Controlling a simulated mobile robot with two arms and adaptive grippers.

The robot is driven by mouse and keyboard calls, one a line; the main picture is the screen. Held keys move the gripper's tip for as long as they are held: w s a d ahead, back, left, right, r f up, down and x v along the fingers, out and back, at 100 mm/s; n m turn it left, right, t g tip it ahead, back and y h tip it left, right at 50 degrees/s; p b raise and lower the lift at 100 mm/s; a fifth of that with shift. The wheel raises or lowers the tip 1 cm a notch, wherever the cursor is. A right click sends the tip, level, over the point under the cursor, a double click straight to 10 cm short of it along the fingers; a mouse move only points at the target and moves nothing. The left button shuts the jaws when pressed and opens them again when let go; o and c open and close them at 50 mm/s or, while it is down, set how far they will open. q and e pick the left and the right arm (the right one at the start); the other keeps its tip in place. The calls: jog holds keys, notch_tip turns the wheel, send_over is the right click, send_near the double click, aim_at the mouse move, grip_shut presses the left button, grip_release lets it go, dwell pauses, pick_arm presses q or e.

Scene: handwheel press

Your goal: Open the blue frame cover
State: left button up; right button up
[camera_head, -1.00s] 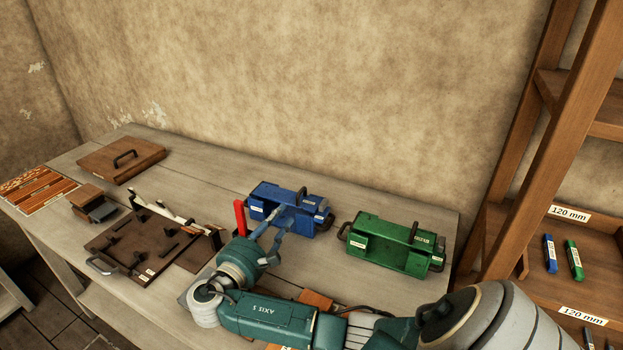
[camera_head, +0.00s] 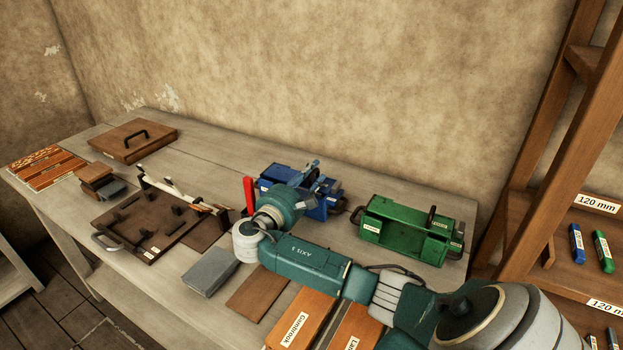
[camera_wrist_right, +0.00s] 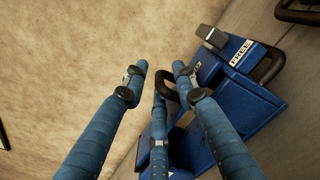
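The blue frame (camera_head: 272,177) stands on the workbench, partly hidden behind my right gripper. My right gripper (camera_head: 315,172) is over its right part. In the right wrist view, the blue frame (camera_wrist_right: 240,105) fills the right side, with a "FREE" label on it. A dark handle (camera_wrist_right: 171,88) rises between the fingers of my right gripper (camera_wrist_right: 158,74). The fingers are spread apart around the handle, and I cannot tell whether any finger touches it. The cover looks closed, though the gripper hides part of it. My left gripper is not in view.
A green frame (camera_head: 405,230) stands close on the right. A red upright lever (camera_head: 249,196) is beside the blue frame. A grey block (camera_head: 211,271), a brown plate (camera_head: 257,294) and orange boxes (camera_head: 301,322) lie in front. A fixture board (camera_head: 145,229) is at left.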

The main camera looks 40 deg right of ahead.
aim_at(307, 183)
grip_shut()
jog(key=shift+r, duration=0.1)
jog(key=r+n+p, duration=0.1)
jog(key=p, duration=0.2)
jog(key=w+r+n+p, duration=0.1)
jog(key=r+p, duration=0.1)
jog(key=p, duration=0.1)
jog(key=shift+a+r, duration=0.15)
jog(key=shift+r, duration=0.05)
jog(key=shift+w+r+n+p, duration=0.1)
jog(key=shift+w+n+p, duration=0.05)
jog(key=shift+n+p, duration=0.35)
